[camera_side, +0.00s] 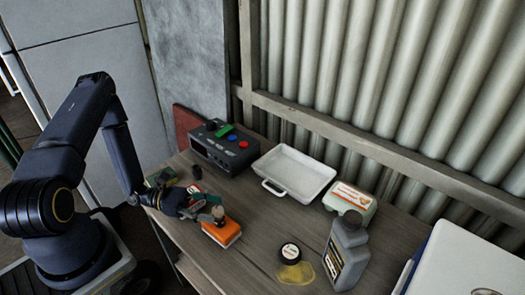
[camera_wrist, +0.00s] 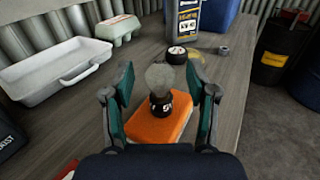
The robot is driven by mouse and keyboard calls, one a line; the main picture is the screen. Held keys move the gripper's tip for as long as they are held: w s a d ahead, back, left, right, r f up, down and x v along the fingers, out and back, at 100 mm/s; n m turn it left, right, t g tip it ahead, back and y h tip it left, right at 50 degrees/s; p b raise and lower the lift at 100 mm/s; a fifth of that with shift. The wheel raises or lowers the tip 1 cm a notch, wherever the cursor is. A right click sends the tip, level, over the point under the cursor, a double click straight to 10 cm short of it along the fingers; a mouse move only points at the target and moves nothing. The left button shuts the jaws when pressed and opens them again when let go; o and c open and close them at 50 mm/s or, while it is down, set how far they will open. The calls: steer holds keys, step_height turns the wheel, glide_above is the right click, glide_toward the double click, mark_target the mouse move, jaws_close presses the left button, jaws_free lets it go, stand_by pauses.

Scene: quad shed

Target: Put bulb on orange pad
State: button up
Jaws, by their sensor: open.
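The bulb (camera_wrist: 159,78) has a pale grey globe and a dark base with a light marking. It stands upright, base down, on the orange pad (camera_wrist: 170,127). In the side view the bulb (camera_side: 218,212) shows small above the orange pad (camera_side: 224,234), near the table's front edge. My gripper (camera_wrist: 160,71) is open, with one finger on each side of the bulb and a visible gap to both. In the side view my gripper (camera_side: 205,206) is low over the pad and partly hides it.
A white tray (camera_side: 293,175), an egg carton (camera_side: 350,199) and a grey device (camera_side: 222,147) stand behind. A dark round lid (camera_side: 290,252), a yellow spill (camera_side: 296,273) and a grey bottle (camera_side: 345,250) are to the right. Bare table lies between pad and lid.

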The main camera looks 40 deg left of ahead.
steer(key=v, duration=0.9)
steer(key=s+d+r+m+g+y, duration=0.1)
steer(key=s+d+r+m+y, duration=0.1)
steer(key=r+m+y, duration=0.5)
steer(key=s+d+r+m+g+y, duration=0.2)
steer(key=r+m+y, duration=0.6)
steer(key=r+m, duration=0.9)
step_height(320, 180, up, 4)
steer(key=d, duration=0.2)
steer(key=shift+d+g, duration=0.25)
steer(key=shift+g, duration=0.05)
